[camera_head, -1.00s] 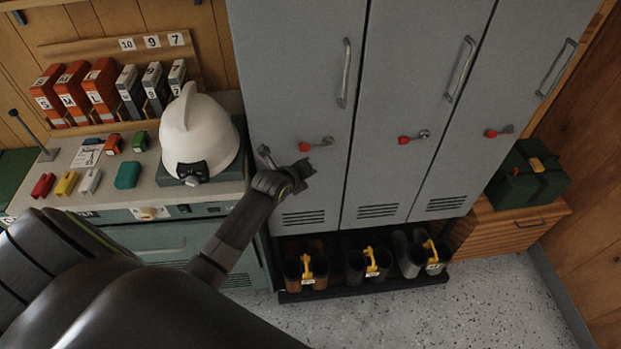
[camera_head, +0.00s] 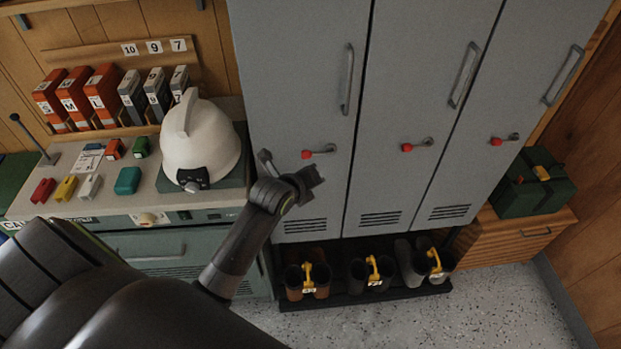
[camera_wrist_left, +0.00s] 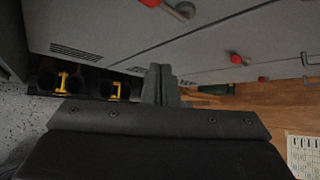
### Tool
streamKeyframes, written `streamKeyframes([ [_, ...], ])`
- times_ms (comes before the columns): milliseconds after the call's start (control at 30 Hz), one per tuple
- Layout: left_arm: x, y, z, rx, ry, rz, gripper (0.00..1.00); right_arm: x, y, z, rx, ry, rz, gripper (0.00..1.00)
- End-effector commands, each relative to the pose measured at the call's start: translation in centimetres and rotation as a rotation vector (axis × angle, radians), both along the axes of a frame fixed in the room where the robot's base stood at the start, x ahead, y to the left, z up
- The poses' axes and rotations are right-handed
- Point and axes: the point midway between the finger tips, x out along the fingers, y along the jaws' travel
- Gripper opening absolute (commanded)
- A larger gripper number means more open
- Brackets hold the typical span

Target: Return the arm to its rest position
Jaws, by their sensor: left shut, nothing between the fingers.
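My left arm comes in from the left in the head view. Its gripper (camera_head: 312,177) is in front of the lower part of the leftmost grey locker door (camera_head: 292,100), near that door's red-knobbed latch (camera_head: 318,152). In the left wrist view the two fingers (camera_wrist_left: 160,84) are together with nothing between them, and the locker fronts (camera_wrist_left: 140,35) stand beyond. I cannot tell whether the gripper touches the door. My right gripper is in neither view.
A counter (camera_head: 60,205) at the left holds a white helmet (camera_head: 200,140) close to my forearm, plus several small coloured items. Boots (camera_head: 306,277) stand on a black rack (camera_head: 350,297) under the lockers. A green case (camera_head: 535,185) sits on a wooden cabinet (camera_head: 520,238). Speckled floor (camera_head: 450,320) is free.

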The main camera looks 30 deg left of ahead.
Motion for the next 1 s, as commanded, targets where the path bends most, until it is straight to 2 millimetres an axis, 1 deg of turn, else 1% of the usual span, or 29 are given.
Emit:
streamKeyframes([
  [267, 0.0, 0.0, -0.1, -0.003, 0.001, 0.002, 0.0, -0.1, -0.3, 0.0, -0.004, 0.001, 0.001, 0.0],
  [333, -0.1, 0.1, -0.9, -0.02, 0.013, 0.016, 0.0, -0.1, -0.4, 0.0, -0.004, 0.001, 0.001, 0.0],
  [367, -0.2, 0.2, -1.6, -0.036, 0.021, 0.03, 0.0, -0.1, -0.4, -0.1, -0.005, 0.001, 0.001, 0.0],
  [400, -0.3, 0.4, -2.7, -0.065, 0.036, 0.055, 0.0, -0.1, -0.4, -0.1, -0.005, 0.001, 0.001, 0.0],
  [467, -0.8, 0.8, -5.2, -0.129, 0.067, 0.112, 0.0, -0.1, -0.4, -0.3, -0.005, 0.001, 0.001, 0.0],
  [567, -2.2, 1.5, -10.7, -0.268, 0.132, 0.248, 0.0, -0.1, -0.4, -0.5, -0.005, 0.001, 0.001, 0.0],
  [600, -3.1, 1.8, -13.1, -0.329, 0.159, 0.314, 0.0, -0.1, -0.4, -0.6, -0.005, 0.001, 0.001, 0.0],
  [667, -4.6, 2.2, -16.7, -0.418, 0.196, 0.415, 0.0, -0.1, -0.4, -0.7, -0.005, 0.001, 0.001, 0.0],
  [700, -5.8, 2.5, -19.0, -0.474, 0.219, 0.483, 0.0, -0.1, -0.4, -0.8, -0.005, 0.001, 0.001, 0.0],
  [767, -7.8, 2.9, -22.4, -0.554, 0.252, 0.591, 0.0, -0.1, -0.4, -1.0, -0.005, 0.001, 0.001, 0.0],
  [800, -9.3, 3.1, -24.7, -0.605, 0.272, 0.664, 0.0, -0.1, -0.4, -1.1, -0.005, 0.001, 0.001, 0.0],
  [867, -11.7, 3.4, -27.9, -0.678, 0.298, 0.776, 0.0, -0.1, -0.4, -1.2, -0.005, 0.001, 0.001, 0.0],
  [900, -13.5, 3.5, -29.9, -0.725, 0.315, 0.852, 0.0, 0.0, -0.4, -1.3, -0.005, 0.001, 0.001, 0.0],
  [967, -16.4, 3.7, -32.9, -0.792, 0.336, 0.97, 0.0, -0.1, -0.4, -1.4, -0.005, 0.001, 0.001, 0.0],
  [1000, -18.5, 3.8, -34.8, -0.833, 0.348, 1.05, 0.0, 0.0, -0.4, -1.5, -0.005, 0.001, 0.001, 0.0],
])
